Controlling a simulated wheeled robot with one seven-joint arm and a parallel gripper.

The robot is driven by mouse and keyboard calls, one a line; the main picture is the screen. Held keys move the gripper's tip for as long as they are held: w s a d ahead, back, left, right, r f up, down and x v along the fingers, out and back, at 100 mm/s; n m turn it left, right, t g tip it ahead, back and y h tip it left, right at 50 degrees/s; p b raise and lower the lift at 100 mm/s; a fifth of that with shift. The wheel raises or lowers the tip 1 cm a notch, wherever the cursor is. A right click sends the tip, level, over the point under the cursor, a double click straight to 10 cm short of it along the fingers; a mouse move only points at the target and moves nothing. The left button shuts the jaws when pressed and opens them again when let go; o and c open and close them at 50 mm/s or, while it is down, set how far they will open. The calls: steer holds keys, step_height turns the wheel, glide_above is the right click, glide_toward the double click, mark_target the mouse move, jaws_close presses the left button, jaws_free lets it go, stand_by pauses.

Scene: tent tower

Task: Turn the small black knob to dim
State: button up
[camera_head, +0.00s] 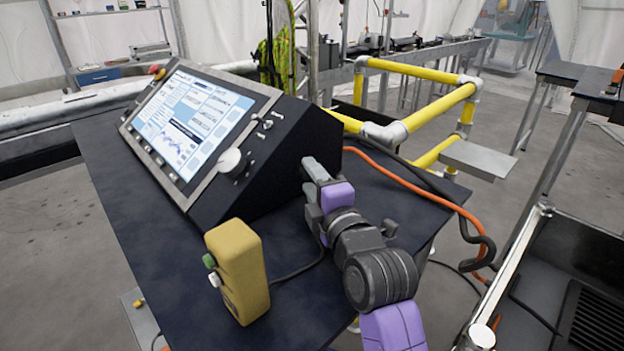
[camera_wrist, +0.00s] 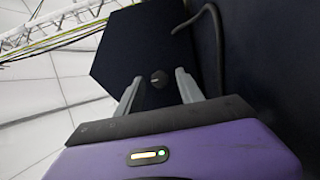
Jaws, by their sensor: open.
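The small black knob (camera_wrist: 159,81) sits on the dark flat side panel (camera_wrist: 115,55) of the console in the wrist view. A small light mark shows on it. My gripper (camera_wrist: 159,76) is open, with one grey finger on each side of the knob in the picture. I cannot tell whether the fingertips reach around it or stop short of it. In the head view my gripper (camera_head: 312,172) is at the right side of the black console (camera_head: 285,150), close to that panel. The knob is hidden there.
The console has a lit screen (camera_head: 185,115), a large pale knob (camera_head: 231,161) and a red button (camera_head: 157,70). A yellow pendant box (camera_head: 238,272) stands on the dark table (camera_head: 165,255) in front. An orange cable (camera_head: 410,190) and a yellow rail (camera_head: 410,70) lie to the right.

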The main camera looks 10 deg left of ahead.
jaws_close()
